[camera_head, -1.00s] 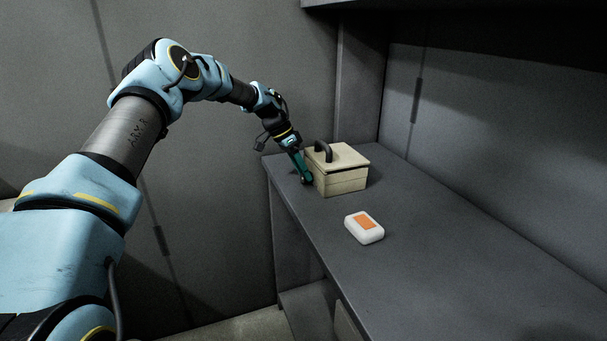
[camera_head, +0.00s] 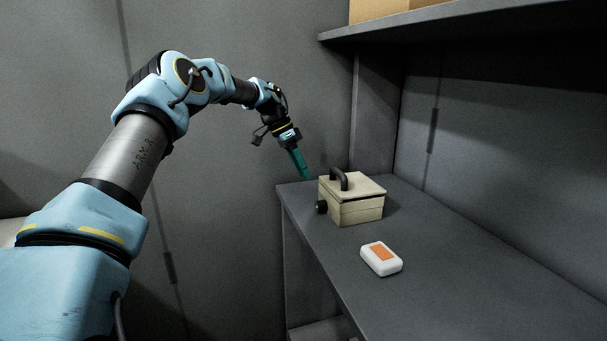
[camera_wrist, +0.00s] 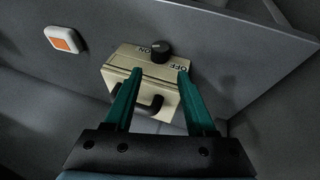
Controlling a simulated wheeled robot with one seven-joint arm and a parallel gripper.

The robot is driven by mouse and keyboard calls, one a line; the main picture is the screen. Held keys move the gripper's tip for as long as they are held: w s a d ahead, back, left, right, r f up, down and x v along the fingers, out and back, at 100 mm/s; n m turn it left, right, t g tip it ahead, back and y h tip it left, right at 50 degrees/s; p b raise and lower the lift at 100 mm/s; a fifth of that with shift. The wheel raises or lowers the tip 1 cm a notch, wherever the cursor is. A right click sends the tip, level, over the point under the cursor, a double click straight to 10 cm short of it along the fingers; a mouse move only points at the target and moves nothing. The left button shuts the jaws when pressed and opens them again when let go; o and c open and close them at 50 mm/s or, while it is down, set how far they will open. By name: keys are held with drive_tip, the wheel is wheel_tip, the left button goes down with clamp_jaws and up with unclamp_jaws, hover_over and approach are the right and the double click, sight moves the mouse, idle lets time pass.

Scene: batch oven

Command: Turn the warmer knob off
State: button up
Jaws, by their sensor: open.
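The warmer is a cream box (camera_head: 362,212) with a dark handle on its lid, standing on a grey shelf. Its round black knob (camera_head: 321,207) is on the face toward the left. In the wrist view the knob (camera_wrist: 160,51) sits between an ON and an OFF label; its pointer is too dark to read. My gripper (camera_wrist: 160,72) is open and empty, its two green fingers spread on either side of the box in that picture. In the head view my gripper (camera_head: 304,176) hangs left of the box and above the knob, apart from it.
A white block with an orange top (camera_head: 381,258) lies on the grey counter (camera_head: 440,270) in front of the warmer. An upper shelf (camera_head: 440,18) overhangs at the right. A grey wall stands behind my arm. The counter's right side is clear.

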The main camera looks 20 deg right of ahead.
drive_tip(key=b, duration=0.2)
drive_tip(key=m+t+b, duration=0.1)
drive_tip(key=t+b, duration=0.5)
drive_tip(key=b, duration=0.2)
approach(317, 205)
drive_tip(key=shift+h, duration=0.3)
drive_tip(key=x, duration=0.3)
drive_tip(key=p+x, duration=0.1)
drive_tip(key=x, duration=0.5)
drive_tip(key=shift+w+a+f, duration=0.2)
drive_tip(key=shift+w+f, duration=0.05)
clamp_jaws()
